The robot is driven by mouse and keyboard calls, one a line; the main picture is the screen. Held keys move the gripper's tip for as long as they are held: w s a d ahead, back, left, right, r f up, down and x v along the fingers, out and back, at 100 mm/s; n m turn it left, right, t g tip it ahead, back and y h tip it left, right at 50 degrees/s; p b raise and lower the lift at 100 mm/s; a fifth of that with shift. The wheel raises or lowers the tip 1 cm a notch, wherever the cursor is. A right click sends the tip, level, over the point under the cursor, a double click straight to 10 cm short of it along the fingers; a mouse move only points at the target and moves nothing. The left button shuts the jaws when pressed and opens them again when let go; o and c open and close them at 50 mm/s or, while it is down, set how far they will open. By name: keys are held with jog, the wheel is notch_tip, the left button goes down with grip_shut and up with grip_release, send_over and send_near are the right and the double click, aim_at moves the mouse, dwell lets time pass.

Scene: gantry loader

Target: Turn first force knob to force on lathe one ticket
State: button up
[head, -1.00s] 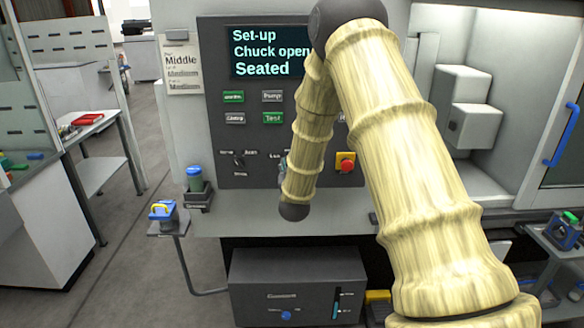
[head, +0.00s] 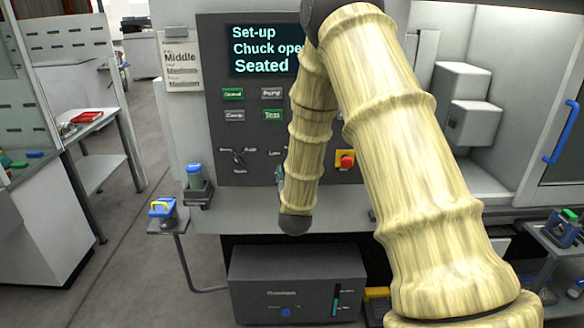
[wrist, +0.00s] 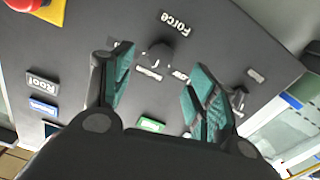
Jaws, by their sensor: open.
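The lathe's grey control panel (head: 222,180) faces me. In the head view my arm hides this knob and most of the gripper. A second knob (head: 237,157) is left of my arm, partly visible in the wrist view (wrist: 238,98). A ticket (head: 181,70) left of the panel reads "Middle" at top.
The screen (head: 262,50) shows "Set-up", "Chuck open" and "Seated". Green and grey buttons (head: 272,115) are above the knobs. A red stop button (head: 345,160) on yellow is to the right. A blue-lidded container (head: 195,178) and a small stand (head: 162,215) are lower left.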

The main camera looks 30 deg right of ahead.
jog(key=v, duration=0.5)
jog(key=shift+s+a, duration=0.2)
jog(key=shift+s, duration=0.1)
